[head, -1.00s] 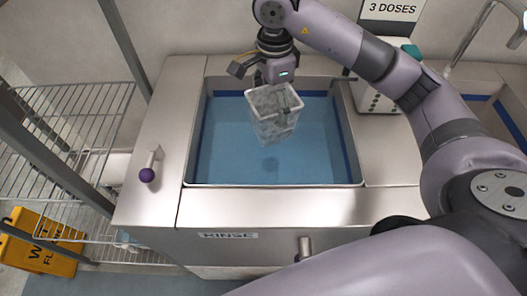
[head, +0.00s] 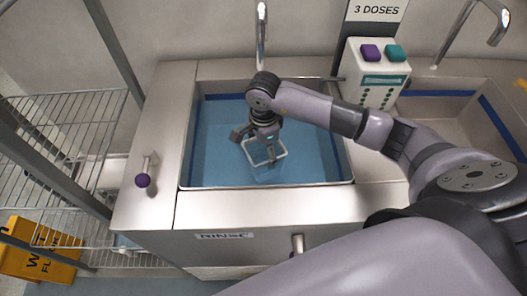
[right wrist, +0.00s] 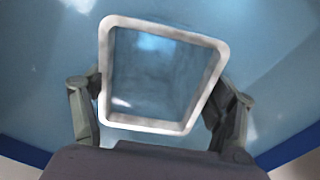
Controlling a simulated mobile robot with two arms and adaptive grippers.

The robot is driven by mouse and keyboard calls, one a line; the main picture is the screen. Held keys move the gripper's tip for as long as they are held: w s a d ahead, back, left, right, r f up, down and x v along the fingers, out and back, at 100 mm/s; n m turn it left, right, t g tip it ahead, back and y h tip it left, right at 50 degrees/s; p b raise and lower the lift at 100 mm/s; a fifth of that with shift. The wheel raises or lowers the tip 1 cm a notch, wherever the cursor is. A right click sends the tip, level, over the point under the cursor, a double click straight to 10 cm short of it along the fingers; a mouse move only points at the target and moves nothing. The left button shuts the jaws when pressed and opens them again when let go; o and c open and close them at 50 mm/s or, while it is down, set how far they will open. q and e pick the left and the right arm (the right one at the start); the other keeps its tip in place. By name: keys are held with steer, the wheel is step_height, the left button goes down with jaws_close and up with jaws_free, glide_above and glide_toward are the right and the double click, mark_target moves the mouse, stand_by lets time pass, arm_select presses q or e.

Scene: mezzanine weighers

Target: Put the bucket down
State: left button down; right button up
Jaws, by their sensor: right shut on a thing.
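The bucket (head: 281,154) is a small translucent square container with a white rim. In the head view it is low inside the rinse basin (head: 200,197), within the blue water, and its lower part is hard to make out. My right gripper (head: 260,148) is shut on it near the rim. In the right wrist view the bucket (right wrist: 165,128) is seen from above, with its open mouth up and a finger on either side. I cannot tell whether its base touches the basin floor. My left gripper is not in view.
A dispenser (head: 376,75) with purple and teal buttons stands behind, below a "3 DOSES" sign (head: 376,10). A wire rack (head: 60,140) and a yellow floor sign (head: 38,250) are at left. A second basin (head: 460,120) is at right.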

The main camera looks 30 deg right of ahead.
mark_target(264, 159)
step_height(264, 159, down, 2)
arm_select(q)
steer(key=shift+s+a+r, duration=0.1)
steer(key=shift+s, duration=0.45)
arm_select(e)
steer(key=o, duration=1.7)
steer(key=shift+f, duration=0.1)
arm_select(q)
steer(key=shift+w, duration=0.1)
